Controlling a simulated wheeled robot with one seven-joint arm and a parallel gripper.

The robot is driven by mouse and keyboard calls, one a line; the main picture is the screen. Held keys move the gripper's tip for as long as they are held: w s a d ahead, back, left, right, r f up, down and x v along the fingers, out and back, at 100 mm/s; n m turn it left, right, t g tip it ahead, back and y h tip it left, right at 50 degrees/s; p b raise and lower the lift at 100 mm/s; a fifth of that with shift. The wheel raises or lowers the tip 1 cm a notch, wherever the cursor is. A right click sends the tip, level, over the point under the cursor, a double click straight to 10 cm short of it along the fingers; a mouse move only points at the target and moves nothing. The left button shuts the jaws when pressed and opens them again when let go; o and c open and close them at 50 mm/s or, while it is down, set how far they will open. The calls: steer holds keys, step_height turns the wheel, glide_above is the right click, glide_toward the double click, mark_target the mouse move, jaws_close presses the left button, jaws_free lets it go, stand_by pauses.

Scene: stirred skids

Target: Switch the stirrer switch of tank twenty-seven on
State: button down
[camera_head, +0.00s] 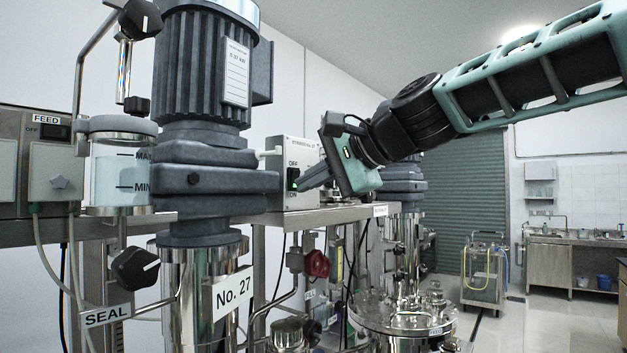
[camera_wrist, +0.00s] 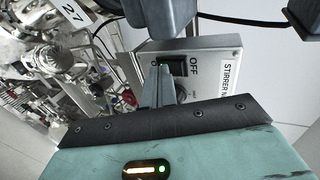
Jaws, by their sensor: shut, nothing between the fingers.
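The stirrer switch box (camera_head: 283,160) is a grey box on the steel rail, right of the tank motor. In the wrist view the gripper (camera_wrist: 162,70) hides part of the switch. The No. 27 plate (camera_head: 233,291) is on the tank below.
The big grey motor (camera_head: 203,80) stands close left of the box. A FEED box (camera_head: 50,155) and a SEAL pot (camera_head: 122,170) are farther left. A red valve knob (camera_head: 317,264) and pipes lie below the rail. Open floor shows at the right.

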steer(key=shift+r, duration=0.1)
steer(key=shift+r+p, duration=0.7)
steer(key=shift+r, duration=0.2)
steer(key=shift+f, duration=0.1)
steer(key=shift+f, duration=0.1)
